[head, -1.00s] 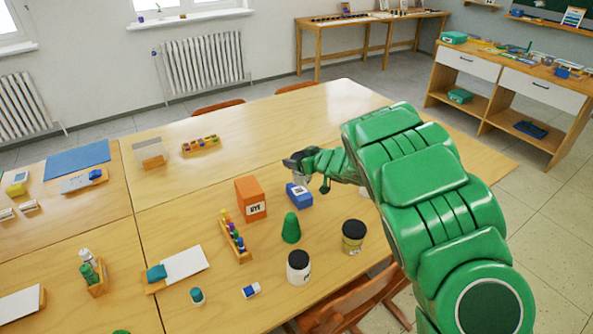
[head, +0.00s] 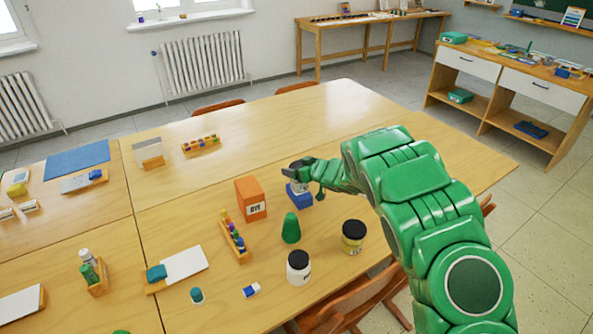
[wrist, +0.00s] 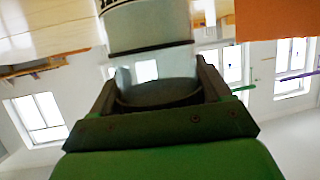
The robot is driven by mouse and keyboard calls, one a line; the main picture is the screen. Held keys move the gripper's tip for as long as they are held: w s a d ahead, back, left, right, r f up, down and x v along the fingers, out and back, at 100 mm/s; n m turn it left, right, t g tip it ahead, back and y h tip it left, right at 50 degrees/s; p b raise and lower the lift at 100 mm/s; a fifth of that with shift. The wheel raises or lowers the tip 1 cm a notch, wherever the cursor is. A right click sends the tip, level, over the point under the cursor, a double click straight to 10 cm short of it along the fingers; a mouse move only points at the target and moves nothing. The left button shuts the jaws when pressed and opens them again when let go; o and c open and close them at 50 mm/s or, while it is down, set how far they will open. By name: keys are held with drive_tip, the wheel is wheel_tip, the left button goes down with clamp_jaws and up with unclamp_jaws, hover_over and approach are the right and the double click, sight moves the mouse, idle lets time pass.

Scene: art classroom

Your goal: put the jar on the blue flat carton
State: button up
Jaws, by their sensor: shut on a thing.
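The blue flat carton (head: 301,200) lies on the wooden table, right of the orange box. My gripper (head: 297,174) is above it, shut on a small pale jar (head: 298,187). The jar hangs directly over the carton's top; I cannot tell if its base touches. In the wrist view the jar (wrist: 148,28) sits between my two fingers, with a pale body, dark bands and a dark end near the palm. My fingers hide part of the jar in the head view.
The orange box (head: 251,198) stands close on the left. A rack of small coloured pieces (head: 235,238) is left. The table behind is clear.

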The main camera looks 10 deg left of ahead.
drive_tip(key=shift+f, duration=0.45)
drive_tip(key=o, duration=1.2)
drive_tip(key=shift+f, duration=0.15)
drive_tip(key=shift+v, duration=6.05)
drive_tip(key=shift+r, duration=0.2)
